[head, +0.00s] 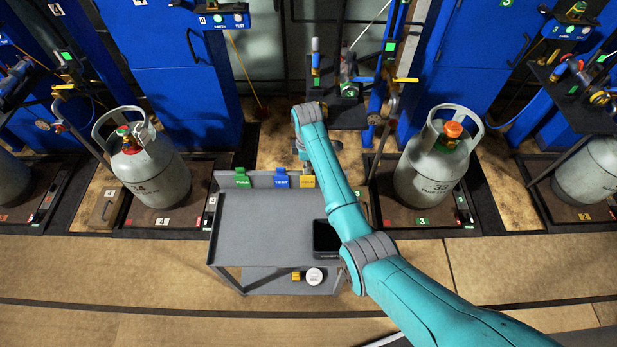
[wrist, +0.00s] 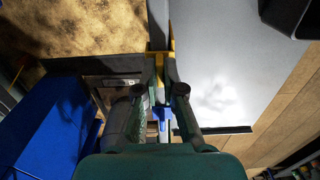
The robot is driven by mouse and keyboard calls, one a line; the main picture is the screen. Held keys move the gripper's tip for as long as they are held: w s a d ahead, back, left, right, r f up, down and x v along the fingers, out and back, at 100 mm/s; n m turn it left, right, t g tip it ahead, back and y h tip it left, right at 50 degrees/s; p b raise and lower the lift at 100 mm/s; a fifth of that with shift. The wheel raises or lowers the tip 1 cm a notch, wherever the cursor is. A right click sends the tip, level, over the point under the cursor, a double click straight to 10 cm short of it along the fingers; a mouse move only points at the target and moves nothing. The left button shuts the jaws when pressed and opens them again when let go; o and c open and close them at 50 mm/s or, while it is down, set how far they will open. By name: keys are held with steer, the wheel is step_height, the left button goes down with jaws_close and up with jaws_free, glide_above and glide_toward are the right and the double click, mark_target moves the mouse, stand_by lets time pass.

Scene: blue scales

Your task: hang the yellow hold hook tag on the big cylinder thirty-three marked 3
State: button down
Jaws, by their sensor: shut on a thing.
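The yellow hold hook tag (head: 308,181) hangs at the right end of the cart's back rail in the head view. My gripper (wrist: 166,68) is shut on it; its yellow edge shows between the fingertips in the wrist view. In the head view my arm hides most of the gripper, just above the tag. The big cylinder thirty-three (head: 432,172) is grey with an orange valve cap and a collar handle. It stands upright on the scale marked 3 (head: 398,214), right of my arm.
The grey cart (head: 262,226) also carries a green tag (head: 242,178) and a blue tag (head: 281,178). A black tray (head: 326,238) lies on it. Cylinder thirty-four (head: 150,170) stands at left on scale 4. Pipes and a dark stand (head: 350,116) rise behind the cart.

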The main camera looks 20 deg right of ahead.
steer(key=shift+r, duration=0.15)
steer(key=shift+r, duration=1.85)
steer(key=shift+s+a, duration=0.1)
